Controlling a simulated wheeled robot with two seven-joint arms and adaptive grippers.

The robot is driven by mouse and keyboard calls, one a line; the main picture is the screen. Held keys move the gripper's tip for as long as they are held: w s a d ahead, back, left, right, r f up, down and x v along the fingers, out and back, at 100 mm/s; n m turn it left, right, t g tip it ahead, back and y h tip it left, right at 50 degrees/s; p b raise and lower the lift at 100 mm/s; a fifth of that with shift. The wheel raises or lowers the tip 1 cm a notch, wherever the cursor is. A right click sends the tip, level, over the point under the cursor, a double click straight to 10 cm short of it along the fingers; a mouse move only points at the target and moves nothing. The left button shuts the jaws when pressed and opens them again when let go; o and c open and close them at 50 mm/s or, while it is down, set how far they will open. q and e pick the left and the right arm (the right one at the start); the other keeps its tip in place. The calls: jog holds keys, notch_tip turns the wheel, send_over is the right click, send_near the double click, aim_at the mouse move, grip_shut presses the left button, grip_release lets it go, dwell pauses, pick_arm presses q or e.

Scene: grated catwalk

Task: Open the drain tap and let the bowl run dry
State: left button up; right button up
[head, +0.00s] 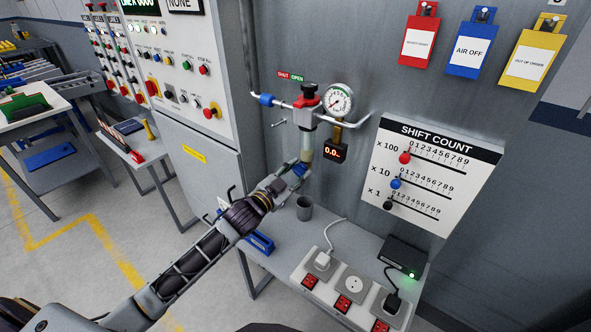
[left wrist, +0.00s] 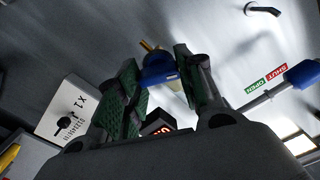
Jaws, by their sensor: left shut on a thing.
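The filter bowl (head: 307,146) is a pale, yellowish see-through cup that hangs below a red-and-black regulator (head: 308,99) on the wall pipe. The drain tap (left wrist: 156,73) is a blue piece with a brass-coloured stem under the bowl. My left gripper (head: 295,172) reaches up from the lower left to just below the bowl. The fingers partly hide the tap and bowl, so I cannot tell the tap's turn or the liquid level. My right gripper is not in view.
A grey cup (head: 304,208) stands on the bench below the bowl. A pressure gauge (head: 338,99) and a digital display (head: 335,152) hang right of the bowl. Sockets (head: 354,284) occupy the bench front.

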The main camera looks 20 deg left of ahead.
pick_arm(q)
jog(key=shift+m+p, duration=0.3)
jog(key=shift+m, duration=0.6)
jog(key=m, duration=0.2)
jog(key=shift+d+m+p, duration=0.1)
jog(key=shift+m+p, duration=0.3)
jog(key=shift+m, duration=0.9)
jog(key=m+p, duration=0.1)
jog(key=m, duration=0.2)
jog(key=shift+f+m, duration=0.1)
jog(key=shift+m, duration=0.2)
jog(key=shift+f+m, duration=0.1)
jog(key=shift+m, duration=1.1)
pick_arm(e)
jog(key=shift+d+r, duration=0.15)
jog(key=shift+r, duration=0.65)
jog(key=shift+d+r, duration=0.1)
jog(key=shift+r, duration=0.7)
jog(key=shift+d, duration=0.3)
pick_arm(q)
jog(key=o, duration=1)
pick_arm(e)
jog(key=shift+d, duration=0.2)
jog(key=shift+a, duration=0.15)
